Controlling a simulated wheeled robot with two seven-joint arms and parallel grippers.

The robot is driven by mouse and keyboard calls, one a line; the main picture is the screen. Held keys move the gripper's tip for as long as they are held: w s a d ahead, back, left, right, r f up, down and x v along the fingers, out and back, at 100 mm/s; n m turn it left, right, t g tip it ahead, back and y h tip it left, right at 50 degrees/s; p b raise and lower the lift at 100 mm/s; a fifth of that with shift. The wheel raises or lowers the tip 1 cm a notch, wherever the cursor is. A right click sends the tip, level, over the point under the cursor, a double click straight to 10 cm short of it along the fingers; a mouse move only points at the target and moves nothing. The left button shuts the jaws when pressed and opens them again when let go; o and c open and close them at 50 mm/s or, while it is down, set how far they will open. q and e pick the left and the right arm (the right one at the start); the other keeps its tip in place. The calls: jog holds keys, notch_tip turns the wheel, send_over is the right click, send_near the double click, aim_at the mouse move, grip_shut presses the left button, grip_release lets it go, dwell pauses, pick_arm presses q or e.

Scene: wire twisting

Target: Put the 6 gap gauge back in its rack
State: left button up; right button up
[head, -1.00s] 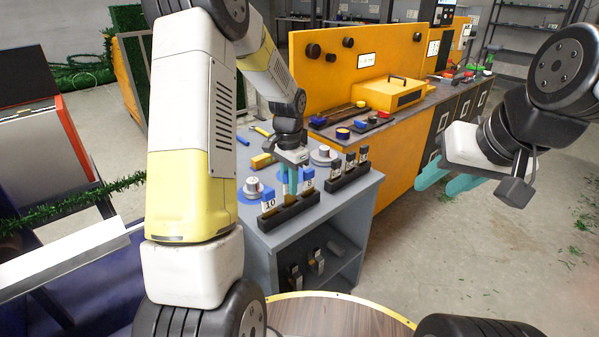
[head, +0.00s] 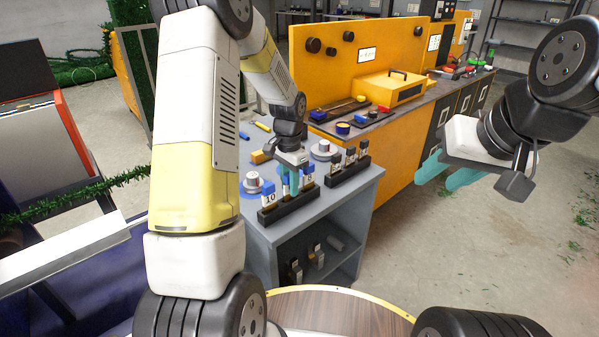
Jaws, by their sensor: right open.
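The front dark rack (head: 290,210) stands at the near edge of the grey bench. It holds a blue-topped gauge marked 10 (head: 269,199) at its left end and one marked 8 (head: 309,178) at its right. Between them is a blue and white gauge (head: 285,187), partly hidden by my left gripper; its number is not readable. My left gripper (head: 291,183) points down over the middle of this rack, its teal fingers at that gauge. I cannot tell whether they are closed on it. My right gripper (head: 455,174) is open and empty, over the floor at the right.
An orange workbench (head: 400,160) stands behind.

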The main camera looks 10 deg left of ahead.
pick_arm(q)
jog(key=shift+o, duration=1.2)
jog(key=shift+r, duration=3.9)
jog(key=shift+r, duration=0.1)
jog(key=s+d+r+n+t+h, duration=0.1)
jog(key=s+r+n+t, duration=0.2)
jog(key=s+r, duration=0.5)
jog(key=s+d+r+n+t+h, duration=0.1)
jog(key=s+r+n+t, duration=0.2)
jog(key=s+r, duration=0.5)
jog(key=s+n, duration=0.1)
jog(key=s, duration=0.7)
jog(key=shift+d, duration=0.1)
